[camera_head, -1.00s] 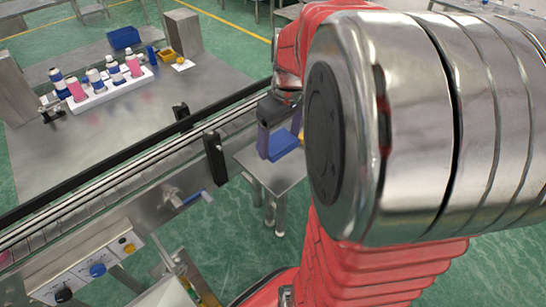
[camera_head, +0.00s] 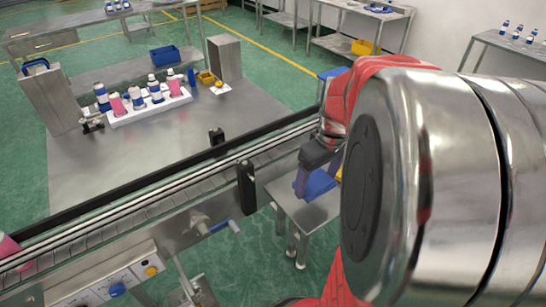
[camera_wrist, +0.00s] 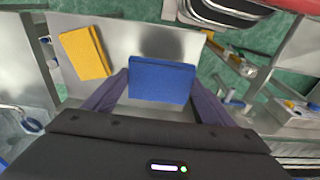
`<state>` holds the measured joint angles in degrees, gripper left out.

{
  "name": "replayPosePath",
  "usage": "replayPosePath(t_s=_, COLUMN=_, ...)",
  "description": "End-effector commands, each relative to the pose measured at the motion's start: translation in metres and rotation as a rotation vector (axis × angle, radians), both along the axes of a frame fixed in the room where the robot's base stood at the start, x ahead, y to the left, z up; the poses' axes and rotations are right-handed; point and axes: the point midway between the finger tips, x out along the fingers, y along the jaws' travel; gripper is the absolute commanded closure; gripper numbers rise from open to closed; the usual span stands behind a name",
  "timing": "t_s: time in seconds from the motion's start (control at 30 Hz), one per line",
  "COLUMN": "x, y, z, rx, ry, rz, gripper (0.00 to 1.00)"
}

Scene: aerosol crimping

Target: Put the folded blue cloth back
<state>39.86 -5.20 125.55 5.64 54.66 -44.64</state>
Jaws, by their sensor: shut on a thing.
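The folded blue cloth (camera_wrist: 161,77) is a flat rectangle between the two fingers of my gripper (camera_wrist: 160,88) in the wrist view. My gripper is shut on it, one finger at each side edge. In the head view the blue cloth (camera_head: 319,184) shows at the purple-grey fingers of my gripper (camera_head: 316,178), over the small steel table (camera_head: 305,213). Whether the cloth touches the tabletop cannot be told. My arm hides part of the table and cloth there.
A folded yellow cloth (camera_wrist: 84,53) lies on the tabletop left of the blue one. The conveyor (camera_head: 180,178) runs close to the small table. Beyond it, a bench carries a white rack (camera_head: 150,109) of cans. Bare tabletop (camera_wrist: 140,38) shows beyond the cloths.

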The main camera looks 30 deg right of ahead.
Motion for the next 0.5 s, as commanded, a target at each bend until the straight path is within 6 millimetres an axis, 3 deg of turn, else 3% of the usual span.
replayPosePath(t_s=0.2, x=0.0, y=0.0, z=-0.026, rx=0.001, ry=0.001, rz=0.0, gripper=0.44)
replayPosePath(t_s=0.5, x=0.0, y=-0.001, z=-0.027, rx=0.0, ry=-0.001, rz=-0.001, gripper=0.44)
